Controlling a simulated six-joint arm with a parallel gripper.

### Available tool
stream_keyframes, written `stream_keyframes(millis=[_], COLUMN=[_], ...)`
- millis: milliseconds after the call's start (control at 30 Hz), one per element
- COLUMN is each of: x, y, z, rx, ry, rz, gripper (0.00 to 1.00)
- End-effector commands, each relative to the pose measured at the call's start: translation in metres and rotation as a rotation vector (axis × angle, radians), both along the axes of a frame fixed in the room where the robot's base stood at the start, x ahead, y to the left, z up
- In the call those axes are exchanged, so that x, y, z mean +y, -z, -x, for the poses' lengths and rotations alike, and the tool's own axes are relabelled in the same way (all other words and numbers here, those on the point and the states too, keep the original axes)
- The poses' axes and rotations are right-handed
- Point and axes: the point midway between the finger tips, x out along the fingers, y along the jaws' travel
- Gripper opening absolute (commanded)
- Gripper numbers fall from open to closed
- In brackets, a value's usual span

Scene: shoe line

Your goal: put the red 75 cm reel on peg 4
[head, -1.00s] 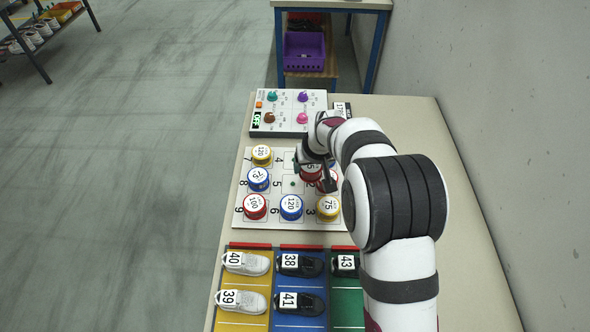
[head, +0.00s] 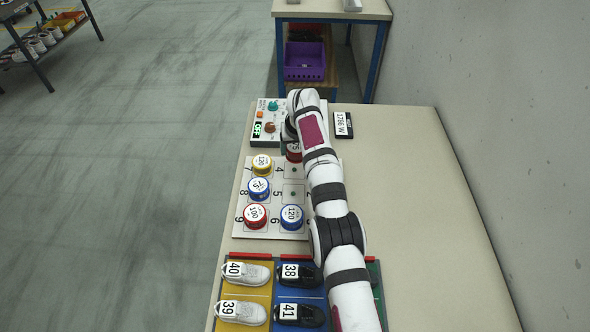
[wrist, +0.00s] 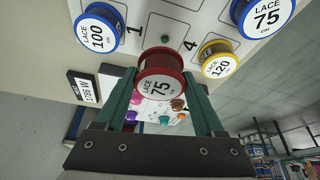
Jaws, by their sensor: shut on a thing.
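My gripper (wrist: 160,73) is shut on the red 75 cm reel (wrist: 160,86), which sits between its two green fingers in the wrist view. The reel also shows in the head view (head: 293,153), partly covered by my arm, at the far edge of the peg board (head: 250,229). Peg 4 (wrist: 165,38) is a bare small green peg beside the printed 4 in the wrist view. The reel is beside it, toward the control panel, and not around it. The height of the reel above the board is hard to tell.
A yellow 120 reel (head: 262,164) stands on peg 7 and a blue 100 reel (wrist: 100,25) on peg 1, on either side of peg 4. Peg 5 (head: 293,193) is bare. The control panel (head: 267,115) lies just beyond the board. Shoes (head: 247,273) lie nearer.

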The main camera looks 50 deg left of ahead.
Motion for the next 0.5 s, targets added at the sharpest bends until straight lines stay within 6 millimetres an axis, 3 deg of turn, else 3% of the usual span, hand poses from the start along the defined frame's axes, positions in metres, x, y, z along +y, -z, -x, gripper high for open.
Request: stream_keyframes(millis=[300, 500], x=[0.003, 0.003], y=[0.045, 0.052], z=[0.004, 0.003], rx=[-0.001, -0.002], ry=[0.006, 0.006], rz=[-0.003, -0.006], gripper=[0.15, 0.15])
